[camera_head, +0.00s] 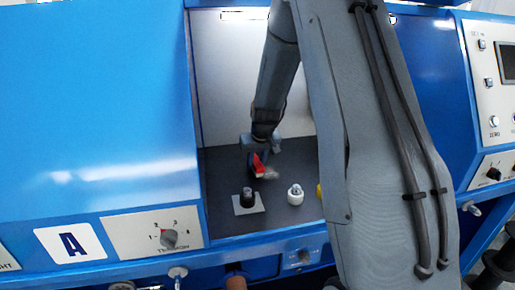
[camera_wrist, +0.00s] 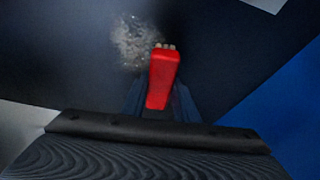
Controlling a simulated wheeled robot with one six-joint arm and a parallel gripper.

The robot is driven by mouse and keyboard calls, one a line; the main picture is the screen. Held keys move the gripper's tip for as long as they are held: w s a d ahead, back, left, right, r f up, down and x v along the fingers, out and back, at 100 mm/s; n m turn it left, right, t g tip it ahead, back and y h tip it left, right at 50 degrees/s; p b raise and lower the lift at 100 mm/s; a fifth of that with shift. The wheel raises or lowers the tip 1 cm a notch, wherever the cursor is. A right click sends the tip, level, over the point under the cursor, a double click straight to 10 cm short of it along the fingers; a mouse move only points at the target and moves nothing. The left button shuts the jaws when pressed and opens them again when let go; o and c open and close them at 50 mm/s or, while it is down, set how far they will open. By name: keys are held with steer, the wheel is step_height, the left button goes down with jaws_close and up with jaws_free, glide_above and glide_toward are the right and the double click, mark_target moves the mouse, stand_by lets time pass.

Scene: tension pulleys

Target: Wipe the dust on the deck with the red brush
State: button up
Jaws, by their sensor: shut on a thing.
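The red brush (camera_head: 258,163) is held in my gripper (camera_head: 257,152), low over the dark deck (camera_head: 225,165) inside the blue machine. In the wrist view the red brush (camera_wrist: 162,78) points away from my gripper (camera_wrist: 160,105), with pale bristles at its far end. A patch of grey-white dust (camera_wrist: 132,42) lies on the deck beside the brush tip, to its left. The dust (camera_head: 268,174) also shows in the head view, just right of and below the brush. I cannot tell whether the bristles touch the deck.
A black knob on a light square plate (camera_head: 248,203) and a white pulley (camera_head: 295,195) stand on the deck's front part. A yellow thing (camera_head: 319,191) is partly hidden by my arm. Blue walls and panels (camera_head: 100,110) flank the recess.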

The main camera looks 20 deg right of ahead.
steer(key=r, duration=0.1)
steer(key=r+p, duration=0.1)
steer(key=r, duration=0.1)
steer(key=shift+d, duration=0.2)
steer(key=shift+r+p, duration=1.5)
steer(key=shift+r, duration=0.8)
